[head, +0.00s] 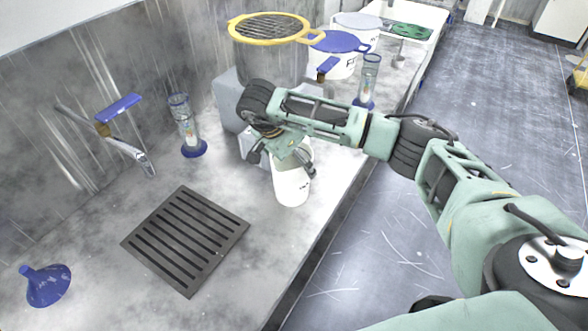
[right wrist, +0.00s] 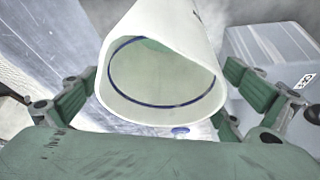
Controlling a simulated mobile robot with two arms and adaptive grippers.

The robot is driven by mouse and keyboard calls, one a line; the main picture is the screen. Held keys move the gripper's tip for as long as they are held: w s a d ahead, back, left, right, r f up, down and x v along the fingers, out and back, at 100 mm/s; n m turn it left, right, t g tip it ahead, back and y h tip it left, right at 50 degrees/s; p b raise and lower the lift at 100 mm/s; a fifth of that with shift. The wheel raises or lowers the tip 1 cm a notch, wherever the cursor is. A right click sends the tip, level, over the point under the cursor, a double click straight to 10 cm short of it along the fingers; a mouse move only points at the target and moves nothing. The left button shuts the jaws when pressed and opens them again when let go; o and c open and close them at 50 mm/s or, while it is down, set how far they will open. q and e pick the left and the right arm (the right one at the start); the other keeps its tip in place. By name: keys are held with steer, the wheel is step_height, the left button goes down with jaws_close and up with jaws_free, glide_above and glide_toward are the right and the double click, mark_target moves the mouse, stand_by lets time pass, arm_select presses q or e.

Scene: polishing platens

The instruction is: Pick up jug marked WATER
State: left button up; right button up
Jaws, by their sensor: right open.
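A white jug (head: 291,185) stands upright on the counter in the head view, near the counter's front edge. Its marking does not show in the head view. My right gripper (head: 284,167) is at the jug's upper part, its fingers apart on either side, and hides part of the rim. In the right wrist view the jug (right wrist: 165,75) shows its open mouth with a blue line inside, between the open fingers of the right gripper (right wrist: 160,90). I cannot tell whether either finger touches the jug. My left gripper is not in view.
A black drain grate (head: 187,240), a blue funnel (head: 45,285) and a tap (head: 130,150) are to the left. Blue-based cylinders stand at left (head: 186,128) and behind (head: 367,80). A grey box (head: 229,100), yellow-rimmed pot (head: 270,60) and white tubs (head: 336,62) are behind the jug.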

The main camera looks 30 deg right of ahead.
steer(key=c, duration=0.5)
steer(key=shift+w, duration=0.1)
steer(key=c, duration=1.6)
